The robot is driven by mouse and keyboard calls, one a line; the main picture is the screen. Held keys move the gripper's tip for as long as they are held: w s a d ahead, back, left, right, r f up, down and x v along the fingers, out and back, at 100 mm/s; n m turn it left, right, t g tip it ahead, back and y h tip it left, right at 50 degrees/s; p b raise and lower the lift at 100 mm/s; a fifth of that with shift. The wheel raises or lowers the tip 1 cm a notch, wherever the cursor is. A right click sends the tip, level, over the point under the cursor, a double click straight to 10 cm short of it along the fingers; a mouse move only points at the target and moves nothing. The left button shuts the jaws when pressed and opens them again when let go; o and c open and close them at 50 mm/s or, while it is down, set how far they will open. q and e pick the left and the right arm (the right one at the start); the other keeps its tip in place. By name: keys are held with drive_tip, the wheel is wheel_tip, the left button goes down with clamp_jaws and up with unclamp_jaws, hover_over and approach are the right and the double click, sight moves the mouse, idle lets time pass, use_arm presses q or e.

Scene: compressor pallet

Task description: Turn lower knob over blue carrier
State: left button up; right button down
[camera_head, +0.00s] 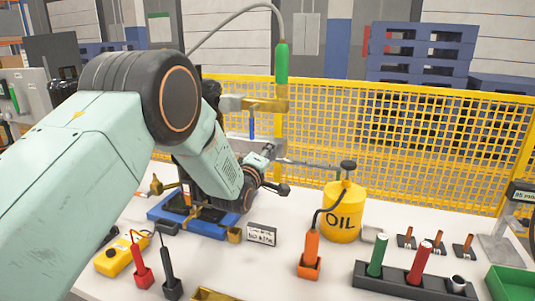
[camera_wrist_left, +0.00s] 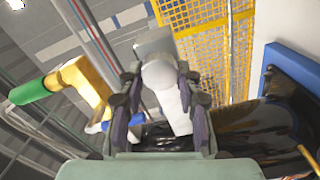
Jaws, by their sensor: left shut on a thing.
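The blue carrier (camera_head: 222,231) lies on the white table in the head view, with dark equipment on it mostly hidden behind my left arm. In the wrist view its blue edge (camera_wrist_left: 292,70) is at the right, beside a glossy black cylinder (camera_wrist_left: 262,128). My left gripper (camera_wrist_left: 158,92) has its fingers on both sides of a pale grey, rounded knob-like part (camera_wrist_left: 160,73) and is shut on it. I cannot tell whether this part has turned. In the head view my wrist and arm hide most of the grip. My right gripper is not in view.
A brass fitting (camera_head: 265,105) with a green hose end (camera_head: 282,62) rises above the carrier. A yellow oil can (camera_head: 343,212) stands to the right. A yellow tester (camera_head: 122,256), probes and a dark holder (camera_head: 405,282) are in front. A yellow mesh fence (camera_head: 420,130) stands behind.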

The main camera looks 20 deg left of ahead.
use_arm(q)
drive_tip(key=n, duration=0.5)
drive_tip(key=n+p, duration=0.1)
drive_tip(key=n, duration=0.5)
drive_tip(key=shift+d+f, duration=0.15)
drive_tip(key=shift+f, duration=0.05)
drive_tip(key=shift+r+n, duration=0.1)
drive_tip(key=shift+n, duration=0.4)
drive_tip(key=o, duration=1.1)
drive_tip(key=shift+w, duration=0.1)
drive_tip(key=shift+o, duration=0.2)
drive_tip(key=s, duration=1.2)
drive_tip(key=shift+a, duration=0.3)
drive_tip(key=shift+s+f, duration=0.15)
drive_tip(key=shift+f, duration=0.05)
